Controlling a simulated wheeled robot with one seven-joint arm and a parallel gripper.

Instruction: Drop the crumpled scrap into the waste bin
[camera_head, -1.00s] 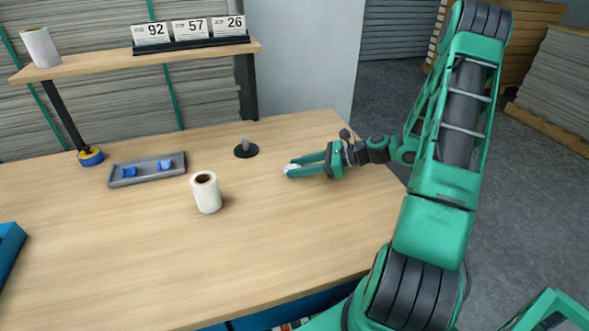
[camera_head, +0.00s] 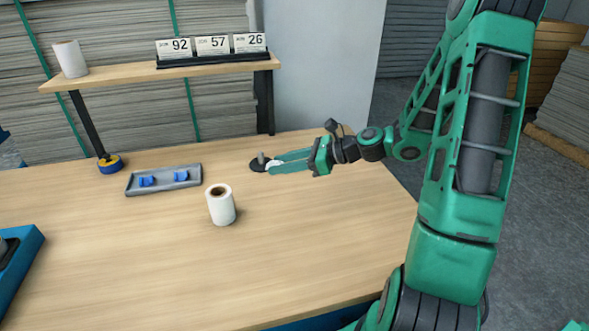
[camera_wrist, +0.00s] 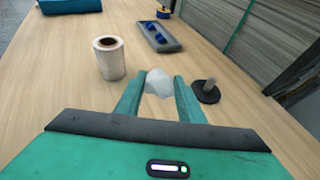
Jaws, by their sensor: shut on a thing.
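My gripper (camera_head: 272,165) is shut on the crumpled scrap, a small white wad between its fingertips. The scrap (camera_wrist: 158,82) shows clearly in the wrist view, held at the tips of both green fingers. In the head view the gripper reaches in from the right over the far part of the table, in line with a dark round base with a short peg (camera_head: 258,162). No waste bin can be made out in either view.
A white roll (camera_head: 220,204) stands on the wooden table (camera_head: 150,265). A grey tray (camera_head: 163,181) with blue pieces and a blue-yellow tape roll (camera_head: 110,164) lie farther left. A shelf (camera_head: 130,78) spans the back. A blue container (camera_head: 18,262) is at the left edge.

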